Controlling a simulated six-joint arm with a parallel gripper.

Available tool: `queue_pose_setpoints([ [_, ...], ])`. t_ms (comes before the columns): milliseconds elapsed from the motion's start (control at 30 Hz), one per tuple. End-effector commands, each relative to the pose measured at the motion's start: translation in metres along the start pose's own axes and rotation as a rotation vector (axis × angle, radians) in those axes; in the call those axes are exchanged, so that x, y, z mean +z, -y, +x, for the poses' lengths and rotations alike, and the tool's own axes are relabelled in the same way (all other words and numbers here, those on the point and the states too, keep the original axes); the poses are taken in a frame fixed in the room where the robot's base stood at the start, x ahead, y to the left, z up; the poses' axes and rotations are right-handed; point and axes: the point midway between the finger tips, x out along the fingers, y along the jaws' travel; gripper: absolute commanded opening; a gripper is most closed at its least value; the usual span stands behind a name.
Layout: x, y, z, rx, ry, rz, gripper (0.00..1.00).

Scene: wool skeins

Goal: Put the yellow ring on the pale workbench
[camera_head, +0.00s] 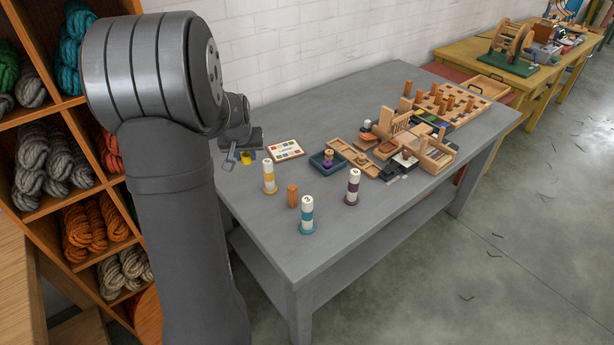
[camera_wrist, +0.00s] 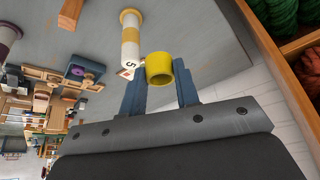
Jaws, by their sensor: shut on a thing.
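My gripper (camera_wrist: 160,88) is shut on the yellow ring (camera_wrist: 159,68), which sits between the two blue-grey fingertips. In the head view my gripper (camera_head: 237,155) holds the ring (camera_head: 247,158) above the left end of the grey table (camera_head: 300,110). A striped white-and-yellow post (camera_head: 269,177) stands close by; in the wrist view it appears right beside the ring. A light wooden surface (camera_head: 14,250) shows at the lower left edge. I cannot tell for certain which surface is the pale workbench.
Shelves of wool (camera_head: 45,165) are at left. A yellowish table (camera_head: 470,52) stands farther back.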

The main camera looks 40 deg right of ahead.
Motion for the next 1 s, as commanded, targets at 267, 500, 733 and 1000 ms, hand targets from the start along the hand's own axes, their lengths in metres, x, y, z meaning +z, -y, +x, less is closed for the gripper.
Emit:
queue_pose_setpoints([
  [267,-0.023,-0.143,0.013,0.094,-0.001,0.210,0.08],
  [500,-0.022,-0.227,0.015,0.146,0.000,0.326,0.08],
  [733,-0.016,-0.269,0.015,0.171,0.002,0.383,0.08],
  [1000,0.001,-0.265,0.053,0.168,0.002,0.378,0.08],
])
